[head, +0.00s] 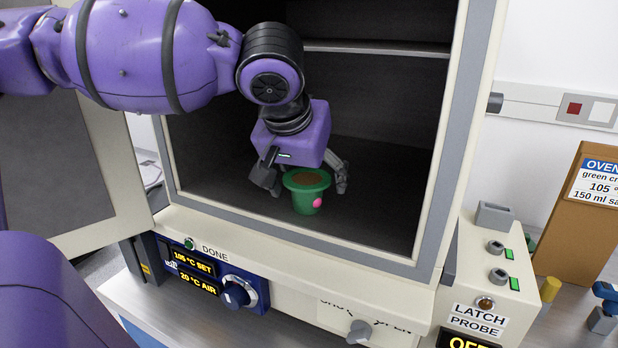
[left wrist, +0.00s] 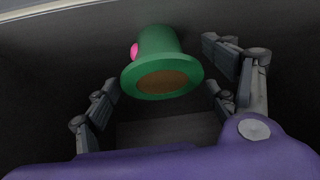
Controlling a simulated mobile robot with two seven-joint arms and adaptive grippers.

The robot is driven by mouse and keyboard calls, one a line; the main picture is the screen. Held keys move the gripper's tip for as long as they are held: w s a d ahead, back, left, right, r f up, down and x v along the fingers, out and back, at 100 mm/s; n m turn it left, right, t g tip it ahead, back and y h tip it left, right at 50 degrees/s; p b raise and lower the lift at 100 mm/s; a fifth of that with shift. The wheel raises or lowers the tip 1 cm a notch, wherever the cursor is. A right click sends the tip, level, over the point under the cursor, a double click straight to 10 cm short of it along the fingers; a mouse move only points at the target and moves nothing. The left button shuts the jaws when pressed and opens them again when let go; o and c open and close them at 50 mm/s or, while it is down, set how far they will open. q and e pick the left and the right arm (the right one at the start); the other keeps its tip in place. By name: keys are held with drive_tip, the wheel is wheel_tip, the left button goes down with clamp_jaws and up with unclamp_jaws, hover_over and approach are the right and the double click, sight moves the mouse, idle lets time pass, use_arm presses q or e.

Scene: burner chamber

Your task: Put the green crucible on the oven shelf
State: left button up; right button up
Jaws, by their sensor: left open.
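The green crucible (head: 307,194) has a wide rim, brown contents and a pink dot on its side. It stands upright inside the oven, on the chamber floor near the front opening. The left gripper is open. An oven shelf (head: 375,49) crosses the chamber higher up. My right gripper is not in view.
The oven door (head: 122,165) stands open at the left. The oven's front frame (head: 300,245) borders the opening, with a control panel (head: 215,275) below. A latch and probe box (head: 490,290) and a brown board (head: 585,225) stand at the right. The chamber floor around the crucible is clear.

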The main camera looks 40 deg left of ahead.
use_arm(q)
drive_tip(key=shift+r, duration=0.2)
drive_tip(key=p+v, duration=0.2)
drive_tip(key=v, duration=0.4)
drive_tip(key=shift+r, duration=0.4)
drive_tip(key=p+v, duration=0.1)
drive_tip(key=v, duration=0.4)
drive_tip(key=shift+s+d, duration=0.1)
drive_tip(key=shift+s, duration=0.15)
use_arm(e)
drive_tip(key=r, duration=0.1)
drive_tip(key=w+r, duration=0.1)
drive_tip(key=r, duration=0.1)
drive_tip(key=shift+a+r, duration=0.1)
use_arm(q)
drive_tip(key=shift+f, duration=0.1)
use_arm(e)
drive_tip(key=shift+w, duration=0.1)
